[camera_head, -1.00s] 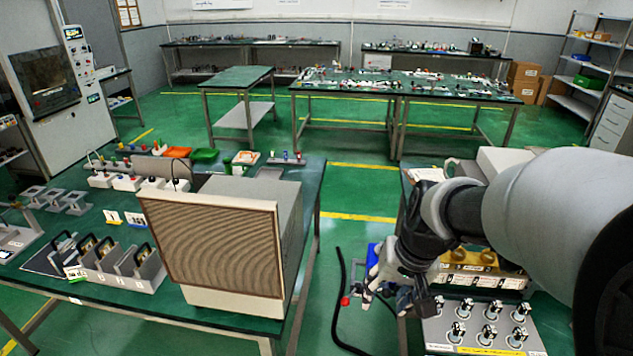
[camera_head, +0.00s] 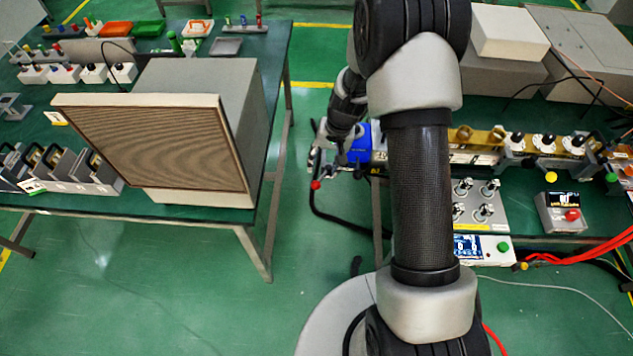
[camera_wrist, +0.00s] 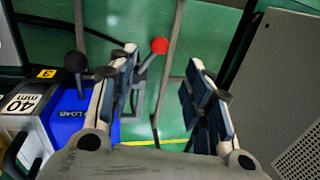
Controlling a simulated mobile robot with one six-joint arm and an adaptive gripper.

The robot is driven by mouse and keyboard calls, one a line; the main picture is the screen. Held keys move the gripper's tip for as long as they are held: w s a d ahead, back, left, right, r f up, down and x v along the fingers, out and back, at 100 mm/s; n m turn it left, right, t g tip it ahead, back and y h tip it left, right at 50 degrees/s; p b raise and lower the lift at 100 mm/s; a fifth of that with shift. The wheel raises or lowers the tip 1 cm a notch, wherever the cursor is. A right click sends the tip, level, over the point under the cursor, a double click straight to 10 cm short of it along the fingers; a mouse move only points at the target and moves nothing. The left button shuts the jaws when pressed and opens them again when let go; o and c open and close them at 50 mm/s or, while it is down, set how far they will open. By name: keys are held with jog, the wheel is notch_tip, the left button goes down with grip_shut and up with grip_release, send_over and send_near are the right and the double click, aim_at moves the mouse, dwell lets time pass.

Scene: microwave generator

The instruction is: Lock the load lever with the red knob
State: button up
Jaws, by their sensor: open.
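The red knob (camera_wrist: 159,45) tops a thin lever in the wrist view. It lies beyond the gap between my fingers, closer to the left finger, whose tip partly covers the lever's rod. My gripper (camera_wrist: 166,72) is open and nothing is visibly held. I cannot tell if the left finger touches the lever. A blue block (camera_wrist: 68,122) marked LOAD, with a black-knobbed lever (camera_wrist: 75,63), sits left of the gripper. In the head view the red knob (camera_head: 316,184) shows just below my gripper (camera_head: 318,165), left of the blue block (camera_head: 359,148).
A box with a brown ribbed front (camera_head: 150,145) stands on the left table. The right bench holds a panel with several metal knobs (camera_head: 485,212), a small box with a red button (camera_head: 562,212) and red cables (camera_head: 590,247). Green floor lies open between the tables.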

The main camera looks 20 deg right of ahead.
aim_at(317, 182)
jog(key=f, duration=0.3)
jog(key=a+f+b, duration=0.1)
jog(key=f, duration=0.3)
jog(key=w+a+f+b, duration=0.1)
jog(key=f, duration=0.2)
jog(key=shift+f, duration=0.4)
jog(key=shift+c, duration=0.5)
grip_shut()
jog(key=shift+r, duration=0.1)
